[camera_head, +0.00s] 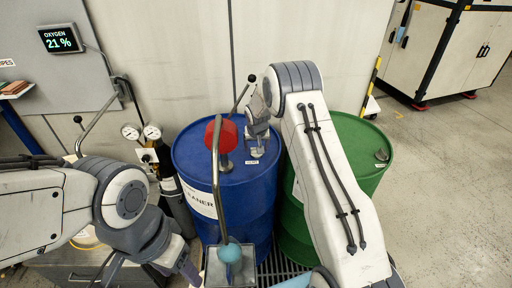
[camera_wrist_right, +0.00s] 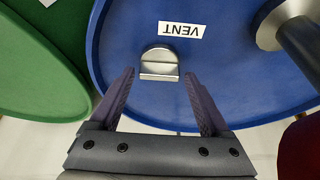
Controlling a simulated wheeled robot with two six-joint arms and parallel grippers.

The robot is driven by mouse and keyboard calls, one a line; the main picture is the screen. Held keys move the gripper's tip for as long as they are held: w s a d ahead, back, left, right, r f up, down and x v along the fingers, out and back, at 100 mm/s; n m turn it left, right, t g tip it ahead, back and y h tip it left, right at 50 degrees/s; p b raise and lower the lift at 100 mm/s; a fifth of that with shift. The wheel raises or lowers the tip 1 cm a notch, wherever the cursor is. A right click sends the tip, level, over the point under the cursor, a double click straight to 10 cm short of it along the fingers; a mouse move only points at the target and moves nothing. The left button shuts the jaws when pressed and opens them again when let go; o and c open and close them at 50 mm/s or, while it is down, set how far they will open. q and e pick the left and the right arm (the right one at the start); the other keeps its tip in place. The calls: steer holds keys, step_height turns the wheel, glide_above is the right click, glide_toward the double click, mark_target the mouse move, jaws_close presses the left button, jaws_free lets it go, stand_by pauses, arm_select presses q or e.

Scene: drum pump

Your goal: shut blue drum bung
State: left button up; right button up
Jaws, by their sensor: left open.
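The blue drum (camera_head: 262,200) stands in the middle of the head view. Its bung (camera_wrist_right: 160,62) is a silver round cap with a raised bar across it, beside an upside-down VENT label (camera_wrist_right: 181,29) in the right wrist view. The bung also shows in the head view (camera_head: 257,153). My right gripper (camera_wrist_right: 160,73) is open and empty, its fingertips either side of the bung's near edge in the picture; their height above it is hard to tell. My left gripper (camera_head: 188,268) is open at the lower left, away from the bung, partly cut off.
A red-headed pump (camera_head: 220,134) with a curved grey pipe stands on the blue drum, left of the bung. Its pipe hangs over a grey container (camera_head: 231,273) with a light-blue ball at the pipe's end. The green drum (camera_head: 352,140) stands close on the right. Gas bottles stand left.

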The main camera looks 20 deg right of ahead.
stand_by(0.3)
steer(key=b+v, duration=0.3)
steer(key=v, duration=0.7)
steer(key=shift+r, duration=0.2)
steer(key=shift+s, duration=0.1)
steer(key=shift+s, duration=0.1)
